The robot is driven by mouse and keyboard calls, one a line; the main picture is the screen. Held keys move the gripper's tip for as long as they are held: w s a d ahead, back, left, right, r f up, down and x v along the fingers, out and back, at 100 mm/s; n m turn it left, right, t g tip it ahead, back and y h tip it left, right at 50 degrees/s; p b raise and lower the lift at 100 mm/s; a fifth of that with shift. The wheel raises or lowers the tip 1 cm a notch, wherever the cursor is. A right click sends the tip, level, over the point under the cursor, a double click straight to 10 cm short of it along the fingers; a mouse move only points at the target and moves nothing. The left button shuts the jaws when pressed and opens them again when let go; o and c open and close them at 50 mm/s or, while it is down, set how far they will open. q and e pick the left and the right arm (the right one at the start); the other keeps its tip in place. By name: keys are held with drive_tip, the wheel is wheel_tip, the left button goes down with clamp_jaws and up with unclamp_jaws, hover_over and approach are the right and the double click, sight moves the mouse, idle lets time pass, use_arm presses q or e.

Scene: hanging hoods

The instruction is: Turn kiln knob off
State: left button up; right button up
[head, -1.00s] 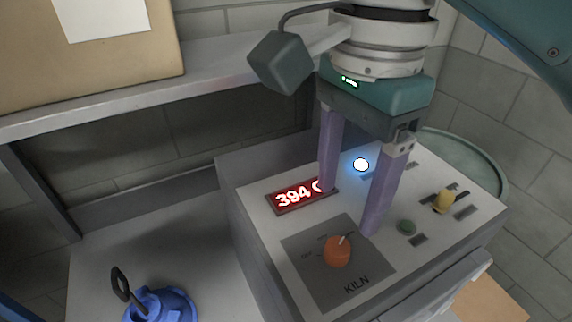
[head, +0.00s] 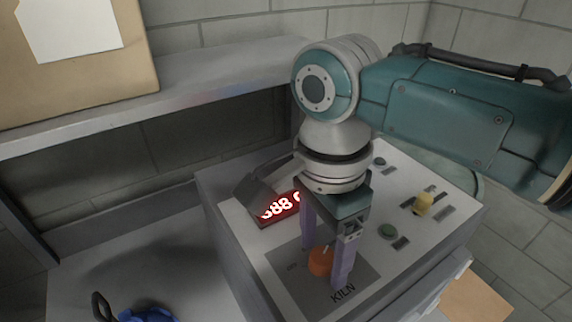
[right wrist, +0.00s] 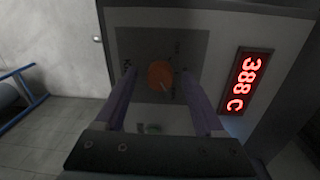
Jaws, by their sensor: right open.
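The kiln knob (head: 320,262) is orange with a pale pointer line, on a dark grey plate marked KILN (head: 352,271) on top of a grey control box. In the head view its pointer aims up and right, away from a small, faint label on its left that seems to read OFF. My right gripper (head: 324,266) is open, its two purple fingers on either side of the knob. In the right wrist view the knob (right wrist: 160,75) sits between the fingertips (right wrist: 158,74); I cannot tell whether they touch it. My left gripper is not in view.
A red display (head: 279,206) reads 388, and 388 C in the wrist view (right wrist: 246,82). A shelf (head: 200,88) with a box runs behind. A blue object (head: 147,315) stands lower left.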

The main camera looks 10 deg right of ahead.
clamp_jaws()
idle(0.5)
